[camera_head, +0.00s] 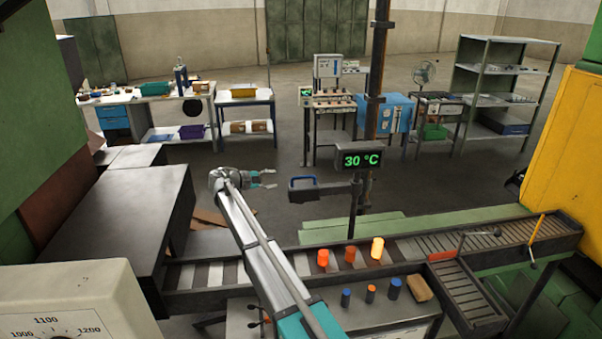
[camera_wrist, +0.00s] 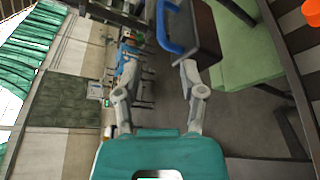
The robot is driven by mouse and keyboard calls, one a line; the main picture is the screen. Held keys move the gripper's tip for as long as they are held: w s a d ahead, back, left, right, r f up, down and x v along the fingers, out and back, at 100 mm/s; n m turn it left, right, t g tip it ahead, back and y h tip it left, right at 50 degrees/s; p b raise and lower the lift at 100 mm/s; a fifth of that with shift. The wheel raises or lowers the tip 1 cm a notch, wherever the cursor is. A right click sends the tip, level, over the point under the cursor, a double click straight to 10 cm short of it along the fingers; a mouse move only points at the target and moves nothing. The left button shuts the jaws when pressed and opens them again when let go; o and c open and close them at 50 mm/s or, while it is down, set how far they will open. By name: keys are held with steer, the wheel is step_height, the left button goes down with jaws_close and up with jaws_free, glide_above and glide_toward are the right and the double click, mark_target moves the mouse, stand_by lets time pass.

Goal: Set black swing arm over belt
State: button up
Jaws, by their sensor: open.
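The black swing arm (camera_head: 332,188) reaches left from an upright post, roughly level, behind the belt and not over it. Its free end is a dark box with a blue handle (camera_head: 302,179); the handle (camera_wrist: 166,28) and dark box (camera_wrist: 198,32) also show at the top of the wrist view. My gripper (camera_head: 271,179) is open and empty, a short way left of the handle in the head view. In the wrist view, my gripper's fingers (camera_wrist: 158,72) are spread, with the handle just beyond their tips. The belt (camera_head: 208,274) runs across the front below.
Orange hot billets (camera_head: 377,248) stand on the belt right of my arm. Blue and orange pieces (camera_head: 371,293) and a tan block (camera_head: 419,288) sit in front. A "30 °C" display (camera_head: 360,158) is on the post.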

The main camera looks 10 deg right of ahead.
mark_target(300, 177)
steer(key=shift+s+a, duration=0.1)
stand_by(0.3)
steer(key=b+x, duration=0.3)
steer(key=x, duration=1)
steer(key=shift+d+f, duration=0.1)
steer(key=shift+d, duration=0.2)
jaws_close()
